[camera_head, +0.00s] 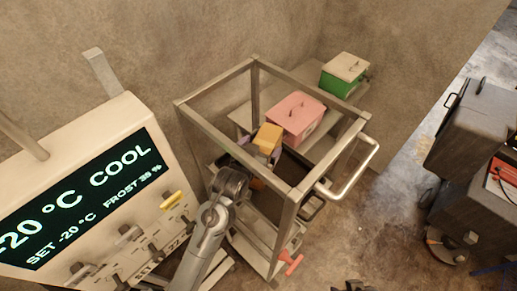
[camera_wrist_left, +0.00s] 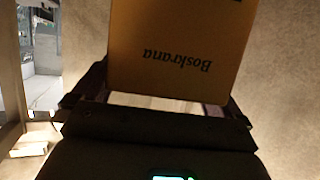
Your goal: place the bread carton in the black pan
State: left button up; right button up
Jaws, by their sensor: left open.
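The bread carton (camera_head: 267,139) is a yellow-orange box inside the upper part of the metal-framed cart, beside a pink box. In the left wrist view, the carton (camera_wrist_left: 175,50) shows large, with the word "Boskrana" upside down. My left gripper (camera_head: 247,152) reaches up into the cart from below, close to the carton. In the wrist view its open jaws lie at the carton's near end; I cannot tell whether they touch it. A dark surface (camera_head: 291,170) right of the carton may be the black pan, partly hidden by the cart frame. My right gripper is not clearly seen.
The pink lidded box (camera_head: 296,117) and a green box with a pale lid (camera_head: 344,75) stand behind. A control panel (camera_head: 85,205) stands at left.

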pick_arm(q)
jog(key=shift+s+r, duration=0.1)
jog(key=shift+r, duration=0.05)
jog(key=b+v, duration=0.2)
jog(key=v, duration=1)
jog(key=s+a+f+g+y, duration=0.1)
jog(key=s+a+f+g, duration=0.2)
jog(key=s+a+f, duration=0.2)
jog(key=s+a+f+n+g+y, duration=0.1)
jog(key=s+a+f+g+y, duration=0.1)
jog(key=s+a+f, duration=0.3)
jog(key=s+a+f+n+g+y, duration=0.1)
jog(key=s+a+f+g, duration=0.3)
jog(key=s+f, duration=0.6)
jog(key=s+a, duration=0.1)
jog(key=s, duration=0.4)
jog(key=shift+f, duration=0.2)
jog(key=shift+w+a, duration=0.1)
